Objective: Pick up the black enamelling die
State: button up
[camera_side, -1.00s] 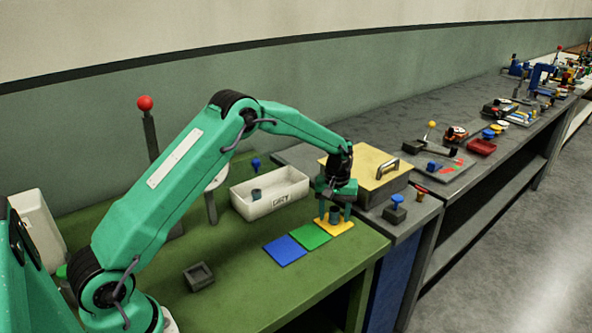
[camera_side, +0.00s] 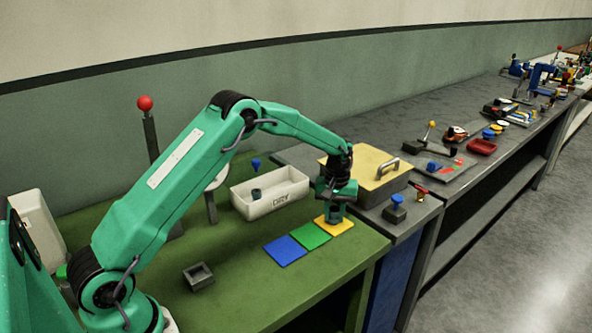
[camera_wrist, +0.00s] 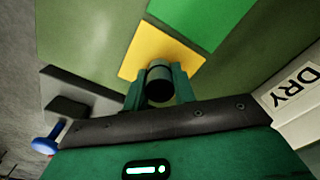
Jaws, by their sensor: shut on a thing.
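The black enamelling die is the dark cylinder (camera_wrist: 160,82) in the wrist view, standing over the yellow square (camera_wrist: 150,50). My gripper (camera_wrist: 160,88) is shut on it, with one green finger on each side. In the side view my gripper (camera_side: 335,212) is low over the yellow square (camera_side: 338,227), and its fingers mostly hide the die. I cannot tell whether the die touches the square.
Green (camera_side: 311,236) and blue (camera_side: 285,251) squares lie left of the yellow one. A white DRY tray (camera_side: 270,196) holding a dark cylinder (camera_side: 256,194) stands behind. A yellow-lidded box (camera_side: 370,168) and a blue-knobbed block (camera_side: 395,212) are to the right.

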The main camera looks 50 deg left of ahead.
aim_at(336, 210)
jog(key=shift+r, duration=0.15)
jog(key=shift+r, duration=0.55)
jog(key=r, duration=0.3)
jog(key=shift+s+d+r, duration=0.1)
jog(key=shift+d, duration=0.2)
jog(key=s+d+r, duration=0.4)
jog(key=d+r, duration=0.2)
jog(key=d, duration=0.4)
jog(key=shift+s+r, duration=0.25)
jog(key=shift+s, duration=0.15)
jog(key=shift+a, duration=0.15)
